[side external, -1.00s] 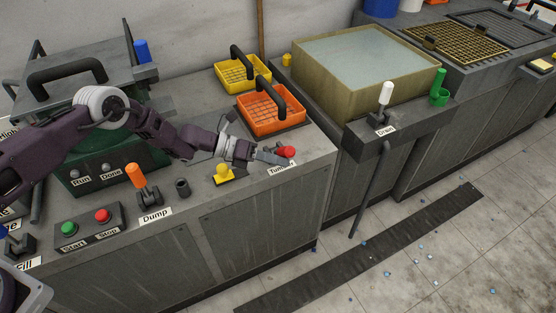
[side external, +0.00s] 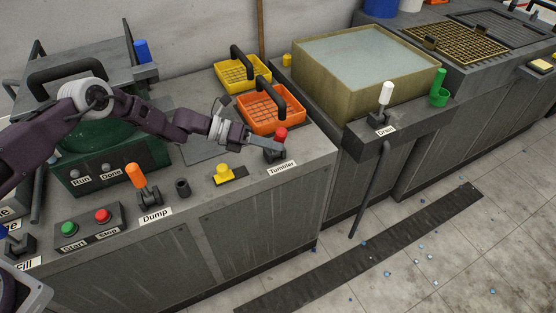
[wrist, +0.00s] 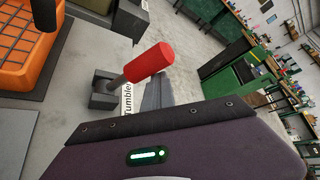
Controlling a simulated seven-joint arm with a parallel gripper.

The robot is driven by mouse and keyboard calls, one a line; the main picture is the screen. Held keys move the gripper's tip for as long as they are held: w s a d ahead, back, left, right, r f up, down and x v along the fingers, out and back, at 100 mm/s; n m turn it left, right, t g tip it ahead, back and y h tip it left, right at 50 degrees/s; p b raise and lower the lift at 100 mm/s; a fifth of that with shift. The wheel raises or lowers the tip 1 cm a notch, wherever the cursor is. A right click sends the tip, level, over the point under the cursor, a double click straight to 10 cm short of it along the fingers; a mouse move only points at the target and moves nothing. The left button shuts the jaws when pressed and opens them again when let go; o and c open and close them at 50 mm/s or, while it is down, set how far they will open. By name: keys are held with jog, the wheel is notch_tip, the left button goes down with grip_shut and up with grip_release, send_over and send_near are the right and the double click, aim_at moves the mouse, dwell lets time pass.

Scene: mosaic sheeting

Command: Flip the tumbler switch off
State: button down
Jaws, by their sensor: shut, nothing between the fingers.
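The tumbler switch has a red grip (side external: 281,134) on a short stem, behind the "Tumbler" label (side external: 283,168) at the bench's right end. In the side view the grip stands up from its dark base. The wrist view shows the red grip (wrist: 150,62), its grey stem and the dark base block (wrist: 104,90). My gripper (side external: 268,145) is shut and empty, with its fingertips at the switch, just below the red grip. In the wrist view the fingertips (wrist: 158,93) lie beside the grip; I cannot tell whether they touch it.
An orange basket (side external: 290,120) stands close behind the switch, with a yellow basket (side external: 242,86) farther back. A yellow button (side external: 223,171) and the orange-handled Dump lever (side external: 137,176) are to the left. The bench's front edge is near the label.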

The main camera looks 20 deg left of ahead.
jog(key=shift+w+a+r, duration=0.5)
jog(key=shift+w+a, duration=0.25)
jog(key=shift+w, duration=0.05)
jog(key=shift+w+a+r, duration=0.25)
jog(key=shift+w+a, duration=0.65)
jog(key=shift+a, duration=0.05)
jog(key=shift+r, duration=0.1)
jog(key=s+d, duration=0.1)
jog(key=s, duration=0.3)
jog(key=s+a, duration=0.2)
jog(key=a, duration=0.6)
jog(key=shift+s+f, duration=0.15)
jog(key=shift+f, duration=0.1)
